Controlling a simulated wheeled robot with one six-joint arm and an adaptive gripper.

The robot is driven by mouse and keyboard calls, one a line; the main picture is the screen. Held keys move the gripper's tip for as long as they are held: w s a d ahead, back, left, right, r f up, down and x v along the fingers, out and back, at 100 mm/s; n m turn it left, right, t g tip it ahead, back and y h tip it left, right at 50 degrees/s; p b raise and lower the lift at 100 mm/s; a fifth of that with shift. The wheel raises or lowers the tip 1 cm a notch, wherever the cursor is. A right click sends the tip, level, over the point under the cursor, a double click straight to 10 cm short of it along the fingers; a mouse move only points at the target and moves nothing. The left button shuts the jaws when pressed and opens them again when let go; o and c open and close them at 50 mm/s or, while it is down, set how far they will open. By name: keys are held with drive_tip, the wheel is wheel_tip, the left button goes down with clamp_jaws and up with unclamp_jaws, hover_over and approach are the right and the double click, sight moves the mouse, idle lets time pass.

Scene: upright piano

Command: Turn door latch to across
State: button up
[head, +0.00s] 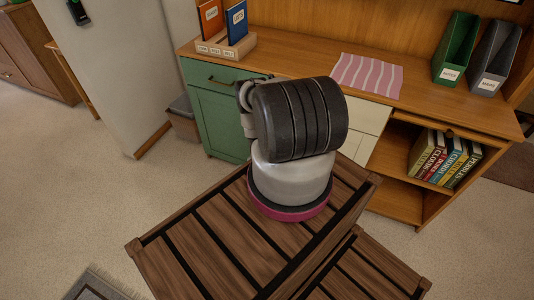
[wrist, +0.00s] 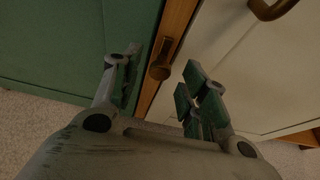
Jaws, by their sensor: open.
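In the wrist view, a small bronze-brown door latch (wrist: 160,71) sits on the wooden strip (wrist: 183,22) between a green door (wrist: 60,45) and a cream panel (wrist: 240,60). The latch lies roughly along the strip, not across it. My gripper (wrist: 162,76) is open and empty, one finger on each side of the latch. I cannot tell whether either finger touches it. In the head view the green door (head: 217,122) shows below the desk top, but my arm hides the latch and the gripper.
The desk (head: 300,65) holds a book rack (head: 226,45), a striped pink cloth (head: 367,75) and file holders (head: 456,48). Books (head: 445,158) fill a shelf at right. A bronze handle (wrist: 272,8) sticks out of the cream panel near my right finger. A grey bin (head: 183,116) stands left of the door.

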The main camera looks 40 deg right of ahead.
drive_tip(key=shift+x, duration=0.9)
clamp_jaws()
drive_tip(key=shift+w+n+g+h, duration=0.1)
drive_tip(key=shift+n+g+h, duration=0.35)
drive_tip(key=shift+n+g, duration=0.55)
drive_tip(key=shift+w+n+g+h, duration=0.15)
drive_tip(key=shift+n+g+h, duration=0.35)
drive_tip(key=shift+n, duration=0.9)
